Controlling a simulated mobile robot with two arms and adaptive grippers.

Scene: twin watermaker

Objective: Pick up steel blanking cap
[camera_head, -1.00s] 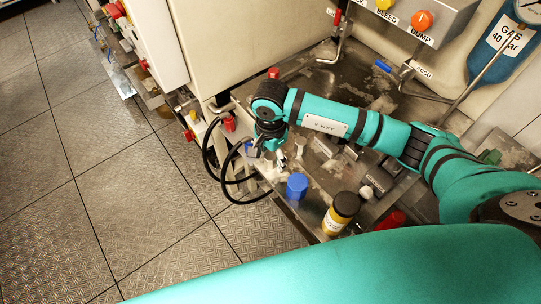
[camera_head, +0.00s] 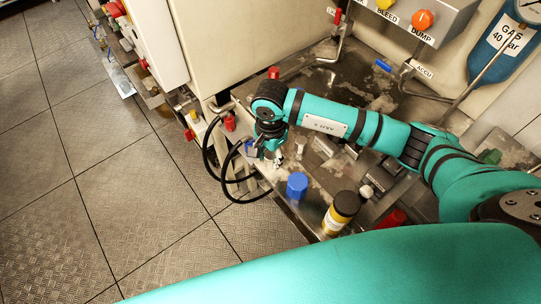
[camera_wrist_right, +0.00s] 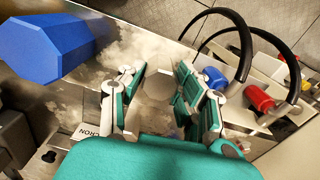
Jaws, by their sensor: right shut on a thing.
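The steel blanking cap (camera_wrist_right: 160,84) is a pale, faceted metal piece in the middle of the right wrist view. My right gripper (camera_wrist_right: 162,92) is shut on it, with one finger on each side. In the head view my right gripper (camera_head: 275,157) points down at the near left edge of the steel bench. There the cap is too small and covered to make out. I cannot tell whether it touches the bench. My left gripper is not in view.
On the steel bench, a blue cap (camera_head: 297,186) and a black-and-yellow bottle (camera_head: 341,213) stand close to the right gripper. A small pale fitting (camera_head: 300,148) is beside it. Black hoses (camera_head: 209,150) loop off the bench's left edge. Floor is clear at left.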

